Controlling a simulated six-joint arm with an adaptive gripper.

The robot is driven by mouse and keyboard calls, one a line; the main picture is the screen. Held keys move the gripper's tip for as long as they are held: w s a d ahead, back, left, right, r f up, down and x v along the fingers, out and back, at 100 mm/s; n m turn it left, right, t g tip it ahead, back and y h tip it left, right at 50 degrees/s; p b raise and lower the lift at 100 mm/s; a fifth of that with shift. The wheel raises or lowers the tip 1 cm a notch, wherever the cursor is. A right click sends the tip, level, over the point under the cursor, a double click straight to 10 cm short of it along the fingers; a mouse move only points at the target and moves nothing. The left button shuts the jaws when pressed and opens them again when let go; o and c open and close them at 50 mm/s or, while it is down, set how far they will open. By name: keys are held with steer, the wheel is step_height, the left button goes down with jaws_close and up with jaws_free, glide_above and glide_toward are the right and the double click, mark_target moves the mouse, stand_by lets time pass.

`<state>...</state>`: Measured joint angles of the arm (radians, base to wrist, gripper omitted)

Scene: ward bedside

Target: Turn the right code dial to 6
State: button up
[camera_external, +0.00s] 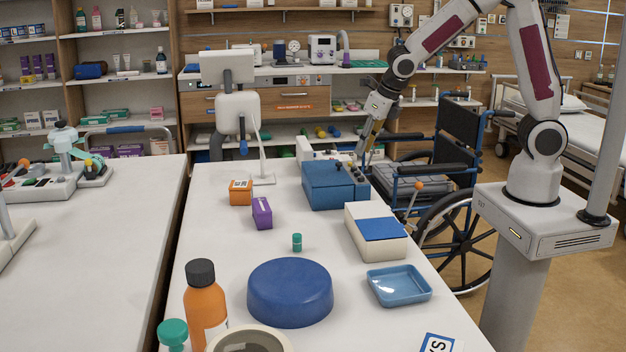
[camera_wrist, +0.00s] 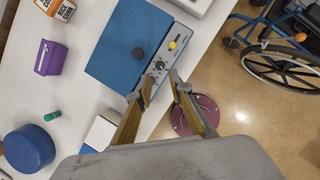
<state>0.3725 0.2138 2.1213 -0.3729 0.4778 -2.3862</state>
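A blue box (camera_external: 328,186) stands near the far right edge of the white table. The dial marks are too small to read, and I cannot tell which one is the right code dial. My gripper (camera_wrist: 159,82) is open and empty, its fingertips over the near end of the panel. It also shows beside the box in the external view (camera_external: 362,160).
A white box with a blue top (camera_external: 380,230), blue tray (camera_external: 399,286), green-capped vial (camera_external: 297,242), purple box (camera_external: 262,213), orange box (camera_external: 240,192) and large blue round object (camera_external: 290,292) share the table. A wheelchair (camera_external: 450,170) stands beyond the right edge.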

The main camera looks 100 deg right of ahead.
steer(key=s+a+r+m+y, duration=0.1)
steer(key=s+a+r+m, duration=0.2)
steer(key=s+a+m, duration=0.4)
steer(key=s+a+r+m+y, duration=0.1)
steer(key=s+a+r+m, duration=0.3)
steer(key=m, duration=1.7)
steer(key=shift+s+a+r+m+g+y, duration=0.35)
steer(key=shift+s+a, duration=1.75)
steer(key=shift+s, duration=1.5)
